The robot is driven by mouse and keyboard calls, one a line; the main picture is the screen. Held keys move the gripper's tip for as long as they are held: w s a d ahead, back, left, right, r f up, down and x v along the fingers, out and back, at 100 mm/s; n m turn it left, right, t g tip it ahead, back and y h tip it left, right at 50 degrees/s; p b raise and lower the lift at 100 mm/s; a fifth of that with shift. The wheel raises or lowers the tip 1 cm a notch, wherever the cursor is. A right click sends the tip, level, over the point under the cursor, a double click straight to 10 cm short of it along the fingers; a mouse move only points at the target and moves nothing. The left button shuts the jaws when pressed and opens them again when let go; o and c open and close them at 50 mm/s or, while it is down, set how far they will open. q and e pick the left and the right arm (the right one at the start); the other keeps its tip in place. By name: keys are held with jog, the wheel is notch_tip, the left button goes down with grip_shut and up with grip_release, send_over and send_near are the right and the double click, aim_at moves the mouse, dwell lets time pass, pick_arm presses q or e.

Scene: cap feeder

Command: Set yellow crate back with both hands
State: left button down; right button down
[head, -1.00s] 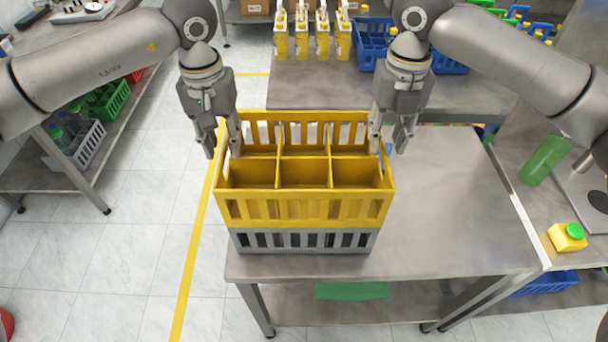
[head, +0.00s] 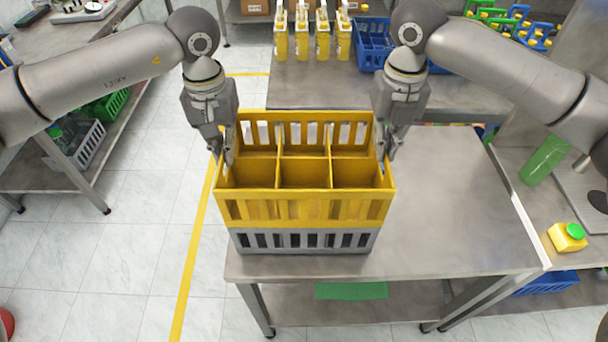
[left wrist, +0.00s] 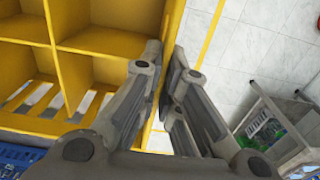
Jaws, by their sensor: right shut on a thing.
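The yellow crate (head: 303,211) stands upright on top of a grey crate (head: 247,242) at the front left of the steel table. It has several compartments, and those in front look empty. My left gripper (head: 223,158) is at its left wall; the left wrist view shows the fingers (left wrist: 165,68) on either side of the yellow wall (left wrist: 176,20), closed on it. My right gripper (head: 386,152) is shut on the right wall of the yellow crate, its fingertips partly hidden. White items show behind the slots of the far wall.
The table (head: 450,210) is clear right of the crates. Behind it, another table holds yellow bottles (head: 301,42) and a blue crate (head: 374,42). A green bottle (head: 545,158) and a yellow container (head: 567,237) are at the right.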

pick_arm(q)
jog(key=shift+r, duration=0.25)
pick_arm(e)
jog(key=shift+r, duration=0.3)
